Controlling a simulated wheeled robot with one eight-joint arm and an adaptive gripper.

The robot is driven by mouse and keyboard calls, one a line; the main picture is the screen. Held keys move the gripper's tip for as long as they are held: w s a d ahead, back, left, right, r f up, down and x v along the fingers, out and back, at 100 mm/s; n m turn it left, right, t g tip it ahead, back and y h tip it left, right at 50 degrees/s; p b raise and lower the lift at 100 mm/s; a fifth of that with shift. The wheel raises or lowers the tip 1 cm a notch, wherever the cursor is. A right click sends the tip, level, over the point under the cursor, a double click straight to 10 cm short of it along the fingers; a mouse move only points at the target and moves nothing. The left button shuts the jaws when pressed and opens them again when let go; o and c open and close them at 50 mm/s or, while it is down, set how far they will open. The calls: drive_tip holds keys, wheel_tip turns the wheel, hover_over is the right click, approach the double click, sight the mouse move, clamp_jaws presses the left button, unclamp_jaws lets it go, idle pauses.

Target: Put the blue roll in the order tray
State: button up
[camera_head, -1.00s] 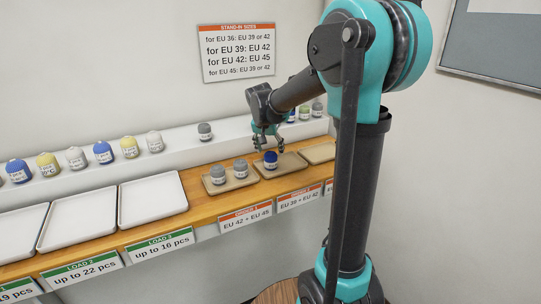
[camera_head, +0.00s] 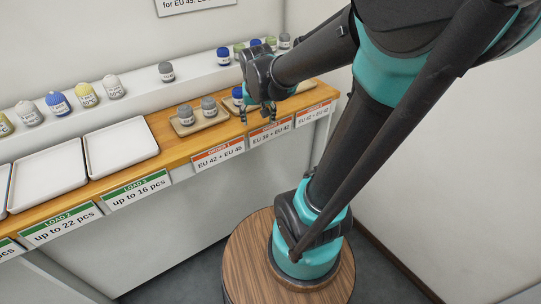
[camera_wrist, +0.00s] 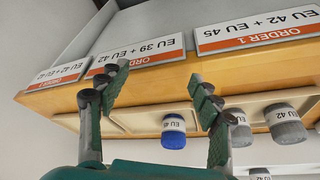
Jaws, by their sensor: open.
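A blue roll (camera_head: 238,94) with a white label stands upright in the middle order tray, above the "EU 39 + EU 42" sign. It also shows in the wrist view (camera_wrist: 173,132), where the picture is upside down. That order tray (camera_wrist: 138,122) is mostly hidden behind my gripper in the head view. My gripper (camera_head: 258,116) is open and empty, in front of the roll and close to the shelf edge. In the wrist view the roll shows beyond the gap between my spread fingers (camera_wrist: 160,92), apart from them.
Two grey rolls (camera_head: 208,106) stand in the order tray to the left. Another order tray lies to the right. Several rolls, including blue ones (camera_head: 223,56) (camera_head: 57,103), stand on the back ledge. Empty white trays (camera_head: 120,147) lie at left.

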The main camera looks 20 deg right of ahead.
drive_tip(key=s+d+f+n, duration=0.1)
drive_tip(key=s+f+n, duration=0.1)
drive_tip(key=s+f, duration=0.7)
drive_tip(key=s, duration=0.3)
drive_tip(key=shift+s+y, duration=0.15)
drive_tip(key=shift+y, duration=0.25)
